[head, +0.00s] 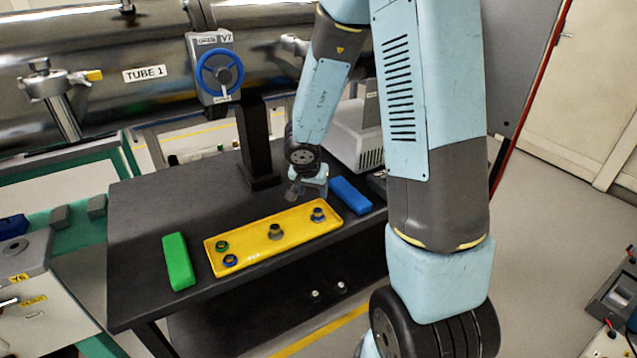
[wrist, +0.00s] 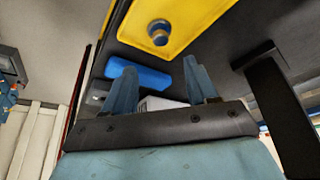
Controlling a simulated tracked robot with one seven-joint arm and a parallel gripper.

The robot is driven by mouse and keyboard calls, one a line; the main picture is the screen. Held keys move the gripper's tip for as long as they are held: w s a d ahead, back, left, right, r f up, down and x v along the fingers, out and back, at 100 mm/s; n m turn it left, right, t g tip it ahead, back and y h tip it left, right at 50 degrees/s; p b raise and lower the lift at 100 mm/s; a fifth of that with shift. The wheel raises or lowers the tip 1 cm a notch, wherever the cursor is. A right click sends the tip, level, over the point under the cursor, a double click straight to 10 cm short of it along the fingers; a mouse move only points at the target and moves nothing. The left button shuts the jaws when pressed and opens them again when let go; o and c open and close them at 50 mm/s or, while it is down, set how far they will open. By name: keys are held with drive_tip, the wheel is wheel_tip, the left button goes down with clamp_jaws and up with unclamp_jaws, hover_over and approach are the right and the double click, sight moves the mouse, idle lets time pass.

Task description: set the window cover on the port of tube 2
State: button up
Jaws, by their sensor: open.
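A yellow tray (head: 250,240) lies on the dark bench with several small knobbed round parts in it. At its left end are a green-ringed part (head: 222,246) and a blue-ringed part (head: 230,260). A grey-brown part (head: 276,231) sits in the middle, a blue-based part (head: 318,214) at the right end. I cannot tell which is the window cover. My gripper (head: 308,190) is open and empty behind the tray's right end. The wrist view shows its two fingers apart (wrist: 160,82) and one knobbed part (wrist: 158,32) beyond them. No tube 2 label or port is identifiable.
A green block (head: 178,261) lies left of the tray, a blue block (head: 350,195) right of it. A dark post (head: 256,145) stands behind. The big steel tube marked TUBE 1 (head: 145,73) and a blue-wheeled valve (head: 219,72) run along the back. Bare bench lies left of the post.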

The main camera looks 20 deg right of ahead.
drive_tip(key=w+a+r+n+t+y, duration=0.2)
drive_tip(key=a+r+t+y, duration=0.15)
drive_tip(key=r, duration=0.95)
drive_tip(key=s+a+r+n+y, duration=0.25)
drive_tip(key=s+r, duration=0.35)
drive_tip(key=r, duration=0.4)
drive_tip(key=s+d+r+n+g+h, duration=0.1)
drive_tip(key=s+d, duration=0.3)
drive_tip(key=s, duration=0.6)
drive_tip(key=s+d+r+n+g+h, duration=0.1)
drive_tip(key=s+d+r+h, duration=0.1)
drive_tip(key=s, duration=0.8)
wheel_tip(320, 180, up, 2)
drive_tip(key=shift+s+d+r+h, duration=0.2)
drive_tip(key=shift+s+d+h, duration=0.15)
drive_tip(key=shift+d, duration=0.55)
